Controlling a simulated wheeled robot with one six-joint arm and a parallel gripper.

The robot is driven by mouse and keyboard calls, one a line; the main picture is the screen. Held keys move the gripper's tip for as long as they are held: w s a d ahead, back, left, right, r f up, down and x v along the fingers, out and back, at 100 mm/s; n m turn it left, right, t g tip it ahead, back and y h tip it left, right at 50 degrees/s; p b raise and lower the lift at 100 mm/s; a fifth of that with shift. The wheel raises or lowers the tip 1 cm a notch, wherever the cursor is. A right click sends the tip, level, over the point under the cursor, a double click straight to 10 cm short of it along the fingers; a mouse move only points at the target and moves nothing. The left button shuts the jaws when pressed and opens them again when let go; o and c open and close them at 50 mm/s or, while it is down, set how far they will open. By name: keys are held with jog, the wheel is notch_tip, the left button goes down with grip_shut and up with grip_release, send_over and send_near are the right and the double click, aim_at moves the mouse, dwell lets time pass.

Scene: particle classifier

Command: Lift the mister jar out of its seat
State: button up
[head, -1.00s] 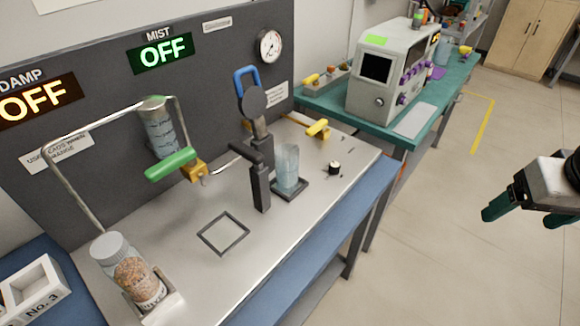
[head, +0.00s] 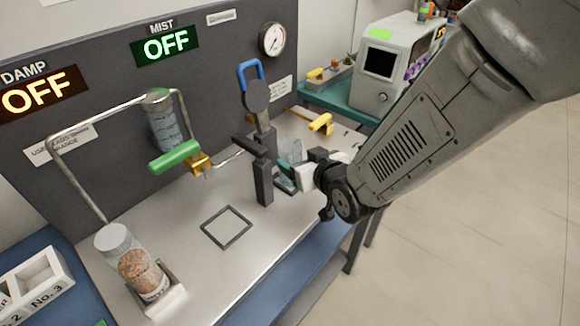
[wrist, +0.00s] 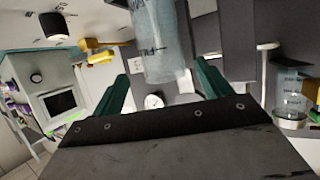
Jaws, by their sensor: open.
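The mister jar (head: 291,150), a clear bluish cylinder, stands in its dark square seat beside a dark post, partly hidden by my gripper in the head view. In the wrist view the jar (wrist: 163,45) appears between the two green fingers, with a gap visible on each side. My gripper (wrist: 163,72) is open around or just in front of the jar; how deep the jar lies between the fingers I cannot tell. In the head view my gripper (head: 302,170) is at the jar's right side, low over the bench.
The dark post with a blue-handled lever (head: 250,85) stands close left of the jar. A yellow handle (head: 321,123) lies behind it. An empty square outline (head: 227,228) marks clear bench.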

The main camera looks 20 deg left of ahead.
jog(key=x, duration=0.6)
jog(key=shift+s+a+f, duration=0.1)
jog(key=shift+a+f, duration=0.05)
jog(key=shift+f, duration=0.05)
jog(key=c, duration=1.1)
jog(key=shift+c, duration=0.5)
jog(key=shift+r, duration=0.25)
